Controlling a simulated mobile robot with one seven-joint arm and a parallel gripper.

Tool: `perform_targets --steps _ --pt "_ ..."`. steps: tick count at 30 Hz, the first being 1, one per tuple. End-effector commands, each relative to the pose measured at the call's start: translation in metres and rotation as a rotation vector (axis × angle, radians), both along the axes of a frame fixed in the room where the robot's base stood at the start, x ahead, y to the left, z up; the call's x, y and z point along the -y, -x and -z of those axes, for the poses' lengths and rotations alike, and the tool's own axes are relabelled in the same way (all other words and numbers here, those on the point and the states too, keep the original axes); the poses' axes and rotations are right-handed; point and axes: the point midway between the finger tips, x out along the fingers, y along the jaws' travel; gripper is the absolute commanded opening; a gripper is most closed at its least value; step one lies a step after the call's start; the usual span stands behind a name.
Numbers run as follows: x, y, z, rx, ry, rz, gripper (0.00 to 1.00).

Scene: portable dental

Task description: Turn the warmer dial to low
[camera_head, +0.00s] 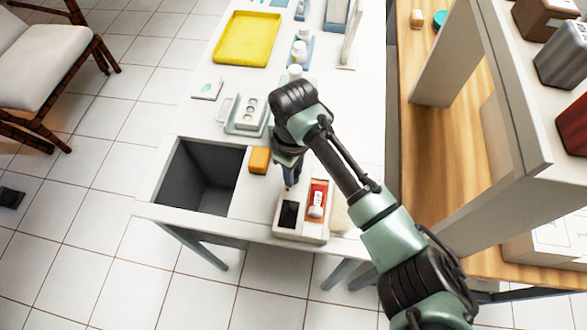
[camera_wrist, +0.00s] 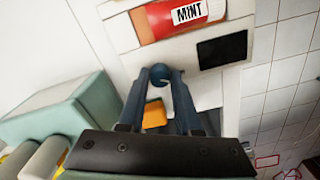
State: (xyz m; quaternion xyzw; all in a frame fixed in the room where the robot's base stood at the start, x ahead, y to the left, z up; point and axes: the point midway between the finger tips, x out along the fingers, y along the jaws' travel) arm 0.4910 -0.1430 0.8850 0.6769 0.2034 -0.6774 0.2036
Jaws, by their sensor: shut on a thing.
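The warmer (camera_head: 284,232) is a cream box near the front edge of the white table, and it also shows in the wrist view (camera_wrist: 122,34). Beside this is a dark panel (camera_wrist: 222,50). The round dark blue dial (camera_wrist: 158,79) is on the box below them in the wrist view. My gripper (camera_wrist: 160,73) is shut on the dial, a finger on either side. In the head view my gripper (camera_head: 292,184) points down at the box and hides the dial. No dial marking is readable.
An orange block (camera_head: 259,160) and a deep grey sink-like opening (camera_head: 200,180) lie left of the warmer. A device with round buttons (camera_head: 247,115), bottles and a yellow tray (camera_head: 250,38) stand farther back. A shelf (camera_head: 500,90) rises on the right.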

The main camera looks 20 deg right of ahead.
Motion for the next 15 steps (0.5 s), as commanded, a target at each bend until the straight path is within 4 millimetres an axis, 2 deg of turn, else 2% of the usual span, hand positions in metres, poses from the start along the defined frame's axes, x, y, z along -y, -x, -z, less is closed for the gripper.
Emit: perform_targets --steps 8,15 --pt "-0.0011 -0.0001 -0.0025 0.0 -0.002 0.049 0.0" --pt "-0.0023 0.0003 -0.0044 -0.002 -0.005 0.2 0.0"
